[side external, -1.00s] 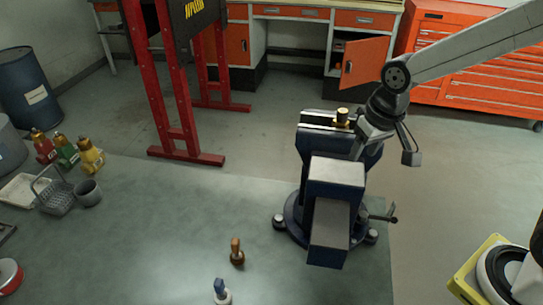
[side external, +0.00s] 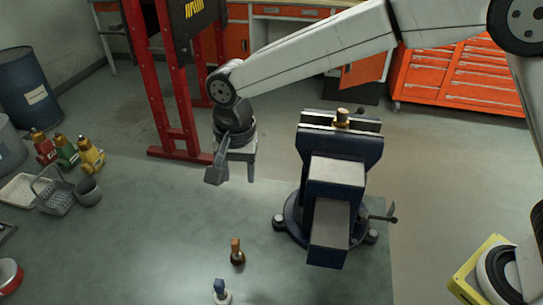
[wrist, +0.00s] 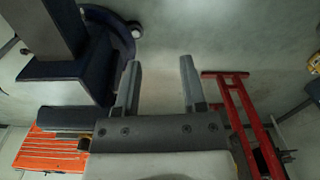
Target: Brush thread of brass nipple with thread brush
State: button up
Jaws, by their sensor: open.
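The brass nipple (side external: 342,117) stands upright between the jaws of the blue vise (side external: 337,170) in the side view. Two small brush-like tools stand on the bench: one with a brown wooden handle (side external: 237,251) and one with a blue handle and pale base (side external: 221,291). I cannot tell which is the thread brush. My gripper (side external: 238,174) points down, left of the vise and above and behind the brown-handled tool. In the wrist view my gripper (wrist: 160,75) is open with nothing between its fingers, and neither tool shows there.
The vise body (wrist: 75,50) fills the upper left of the wrist view. At the bench's left are several coloured bottles (side external: 67,152), a wire basket (side external: 54,196) and a grey cup (side external: 88,191). A red press frame (side external: 172,90) stands behind.

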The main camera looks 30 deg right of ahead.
jog(key=a+f, duration=0.2)
jog(key=a, duration=0.1)
send_over(235, 241)
jog(key=shift+m, duration=0.3)
notch_tip(235, 241, down, 11)
jog(key=shift+r, duration=0.1)
jog(key=shift+f, duration=0.5)
jog(key=shift+f, duration=0.15)
jog(key=shift+f, duration=3.3)
grip_shut()
